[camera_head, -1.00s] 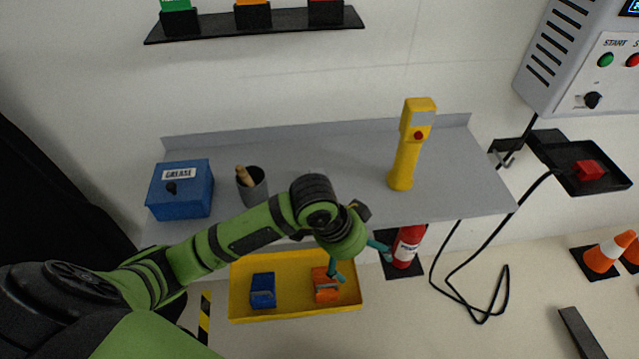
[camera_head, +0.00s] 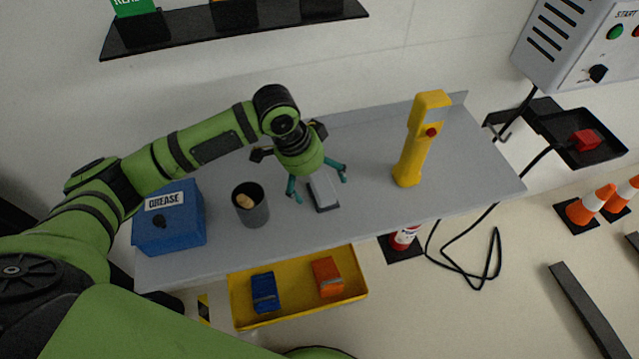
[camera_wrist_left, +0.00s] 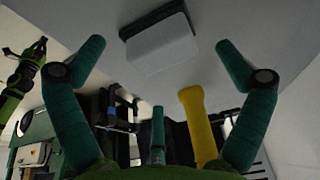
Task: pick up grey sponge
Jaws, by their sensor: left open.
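The grey sponge (camera_head: 324,193), a pale block with a dark layer, lies on the grey shelf (camera_head: 380,206). My left gripper (camera_head: 318,185) is above it, with its teal fingers spread to either side. In the left wrist view the sponge (camera_wrist_left: 160,43) lies between and beyond the open fingertips (camera_wrist_left: 160,48), apart from both. The gripper holds nothing. Part of the sponge is hidden by my gripper in the head view.
A grey cup (camera_head: 252,211) and a blue grease box (camera_head: 168,222) stand left of the sponge. A yellow handheld device (camera_head: 413,150) stands upright to its right. A yellow tray (camera_head: 295,306) with blue and orange items is below. The shelf's right end is clear.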

